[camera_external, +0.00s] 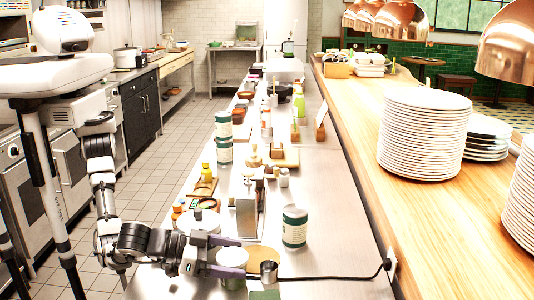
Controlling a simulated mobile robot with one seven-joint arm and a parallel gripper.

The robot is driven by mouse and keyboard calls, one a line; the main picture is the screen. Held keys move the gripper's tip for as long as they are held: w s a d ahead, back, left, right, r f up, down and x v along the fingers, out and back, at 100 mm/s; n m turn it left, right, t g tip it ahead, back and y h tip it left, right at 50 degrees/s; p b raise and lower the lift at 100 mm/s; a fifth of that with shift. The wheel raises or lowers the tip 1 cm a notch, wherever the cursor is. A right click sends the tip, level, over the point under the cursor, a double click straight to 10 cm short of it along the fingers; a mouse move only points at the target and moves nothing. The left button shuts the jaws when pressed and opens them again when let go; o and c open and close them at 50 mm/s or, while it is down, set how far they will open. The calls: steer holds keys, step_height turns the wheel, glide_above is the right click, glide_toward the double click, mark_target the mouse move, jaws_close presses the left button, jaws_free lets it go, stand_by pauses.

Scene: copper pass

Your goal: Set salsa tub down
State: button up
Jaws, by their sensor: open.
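My gripper (242,257) reaches in from the left, low over the near end of the steel counter. Two similar tubs, a lower one (224,151) and an upper one (223,125), stand stacked farther back along the counter's left side. The labels are too small to read, so I cannot tell which is the salsa tub.
A small metal cup (268,273) is close right of the fingertips, beside a black cable (335,277). A metal dispenser (246,207) stands beyond my gripper. The steel counter is bare right of the banded tub. Stacked plates (422,135) occupy the raised wooden ledge.

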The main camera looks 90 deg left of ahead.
mark_target(231, 256)
steer(key=shift+r, duration=0.25)
steer(key=b+v, duration=0.3)
steer(key=v, duration=0.7)
steer(key=shift+s, duration=0.3)
steer(key=shift+o, duration=0.4)
steer(key=shift+s+d+r, duration=0.25)
steer(key=shift+s, duration=0.4)
steer(key=shift+s, duration=0.1)
steer(key=p+x, duration=0.1)
steer(key=x, duration=0.7)
steer(key=shift+w+a, duration=0.1)
steer(key=shift+w, duration=0.15)
steer(key=p+x, duration=0.2)
steer(key=x, duration=0.1)
steer(key=shift+w+f, duration=0.15)
steer(key=shift+w, duration=0.1)
steer(key=shift+w+a+f, duration=0.1)
steer(key=shift+w+f, duration=0.1)
steer(key=shift+w, duration=0.15)
